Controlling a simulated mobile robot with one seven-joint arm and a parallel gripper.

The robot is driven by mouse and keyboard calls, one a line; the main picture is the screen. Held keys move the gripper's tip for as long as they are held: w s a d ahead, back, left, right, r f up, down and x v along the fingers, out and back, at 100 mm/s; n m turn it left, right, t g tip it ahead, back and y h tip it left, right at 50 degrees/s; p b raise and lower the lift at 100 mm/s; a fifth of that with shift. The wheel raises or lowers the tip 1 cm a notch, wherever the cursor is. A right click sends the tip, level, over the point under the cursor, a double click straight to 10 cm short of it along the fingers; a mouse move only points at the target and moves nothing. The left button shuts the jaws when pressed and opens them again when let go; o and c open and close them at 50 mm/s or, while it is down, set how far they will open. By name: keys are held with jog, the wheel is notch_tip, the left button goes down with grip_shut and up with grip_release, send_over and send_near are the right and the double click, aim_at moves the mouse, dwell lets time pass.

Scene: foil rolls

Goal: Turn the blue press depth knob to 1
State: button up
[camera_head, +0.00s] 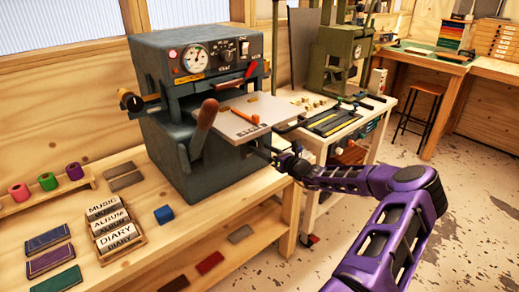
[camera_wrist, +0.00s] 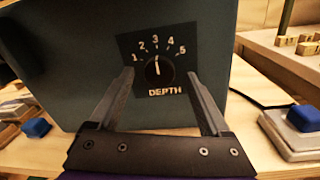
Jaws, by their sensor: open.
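The blue-grey press (camera_head: 205,110) stands on the wooden bench in the head view. Its side panel (camera_wrist: 70,60) fills much of the wrist view. The black round depth knob (camera_wrist: 160,71) sits on a dark plate marked 1 to 5 and DEPTH. Its white pointer line is upright, at 3. My gripper (camera_wrist: 159,75) is open and empty, facing the panel, with one finger on each side of the knob in the picture. I cannot tell whether the fingers reach the knob. In the head view my gripper (camera_head: 272,153) is beside the press's right side, where the knob is hidden.
A grey plate (camera_head: 245,115) with an orange piece juts from the press above my gripper. The press's brown-handled lever (camera_head: 205,117) is in front. A white-topped cart (camera_head: 318,125) with a green machine stands to the right. A blue block (camera_wrist: 305,118) lies at the wrist view's right.

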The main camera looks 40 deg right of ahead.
jog(key=shift+w+a, duration=0.1)
jog(key=shift+w, duration=0.85)
grip_shut()
jog(key=shift+n, duration=0.3)
jog(key=n, duration=0.5)
jog(key=shift+a, duration=0.15)
jog(key=n+b, duration=0.1)
jog(key=n, duration=0.4)
jog(key=shift+n+g+h+b, duration=0.3)
jog(key=shift+n+g+h, duration=0.1)
jog(key=shift+s, duration=0.1)
